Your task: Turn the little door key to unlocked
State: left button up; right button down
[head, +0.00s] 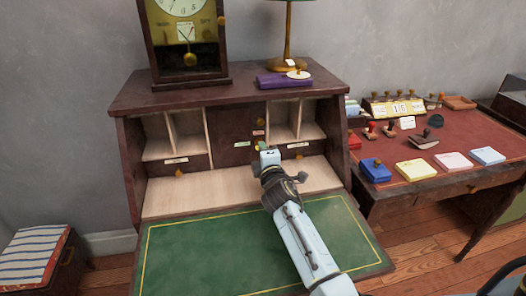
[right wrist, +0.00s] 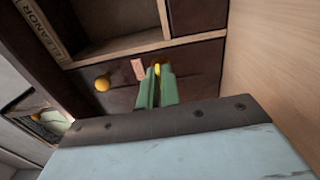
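The bureau (head: 125,150) stands open with its green writing flap (head: 190,255) down. In the right wrist view the dark front (right wrist: 120,95) carries a pink label (right wrist: 138,69) and a round brass knob (right wrist: 102,83). The small brass key (right wrist: 157,68) shows between the tips of my right gripper (right wrist: 156,80). My right gripper also shows in the head view (head: 266,152); its green fingers are close together around the key. The keyhole is hidden. My left gripper is out of view.
A clock (head: 186,45), a lamp (head: 287,50) and a purple box (head: 284,81) stand on the bureau top. To the right, a red-topped desk (head: 400,155) holds stamps and coloured pads. The green flap is bare around my arm.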

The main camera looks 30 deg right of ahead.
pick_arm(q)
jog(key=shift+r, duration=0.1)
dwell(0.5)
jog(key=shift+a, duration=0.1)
pick_arm(e)
jog(key=c, duration=1.6)
grip_release()
jog(key=shift+s, duration=0.1)
